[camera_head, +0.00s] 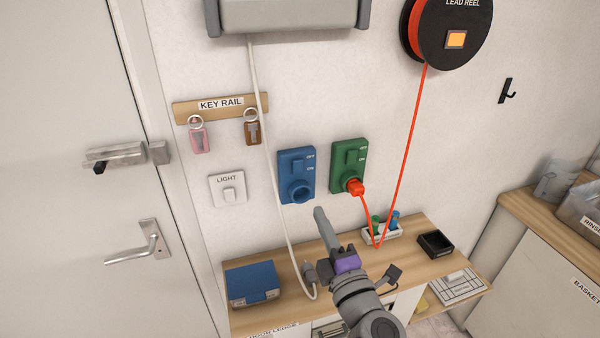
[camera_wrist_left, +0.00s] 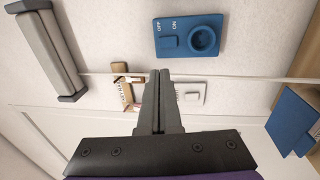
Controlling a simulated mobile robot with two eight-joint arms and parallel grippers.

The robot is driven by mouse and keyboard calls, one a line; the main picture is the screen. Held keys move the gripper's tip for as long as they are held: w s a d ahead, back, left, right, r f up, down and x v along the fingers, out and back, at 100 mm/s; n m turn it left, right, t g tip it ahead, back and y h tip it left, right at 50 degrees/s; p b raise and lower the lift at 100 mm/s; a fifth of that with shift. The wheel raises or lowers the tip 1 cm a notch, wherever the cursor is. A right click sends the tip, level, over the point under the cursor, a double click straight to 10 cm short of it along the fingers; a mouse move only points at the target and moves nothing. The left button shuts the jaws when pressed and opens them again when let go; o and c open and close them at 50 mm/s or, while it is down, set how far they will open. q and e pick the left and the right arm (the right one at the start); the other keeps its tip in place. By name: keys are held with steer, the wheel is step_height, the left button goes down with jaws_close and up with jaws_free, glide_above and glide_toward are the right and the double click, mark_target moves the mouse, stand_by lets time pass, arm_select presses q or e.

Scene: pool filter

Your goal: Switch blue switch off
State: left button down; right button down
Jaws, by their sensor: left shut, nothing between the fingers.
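The blue switch (camera_head: 297,174) is an upright wall plate with a rocker marked OFF above and ON below, and an empty round socket under it. I cannot tell which way the rocker is tipped. In the left wrist view the blue switch (camera_wrist_left: 187,35) appears turned sideways, its rocker and socket uncovered. My left gripper (camera_head: 319,211) points up toward the wall, its tips just below and right of the blue plate in the head view. In the left wrist view my left gripper's fingers (camera_wrist_left: 159,73) are together and empty, with the plate beyond them. My right gripper is not in view.
A green switch (camera_head: 350,158) with a red plug (camera_head: 355,187) is right of the blue one. A white light switch (camera_head: 228,189) is left. A white cord (camera_head: 268,130) hangs beside the blue plate. A wooden ledge (camera_head: 410,262) with a blue box (camera_head: 252,283) lies below.

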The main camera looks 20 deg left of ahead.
mark_target(294, 158)
arm_select(q)
steer(key=shift+w+a, duration=0.1)
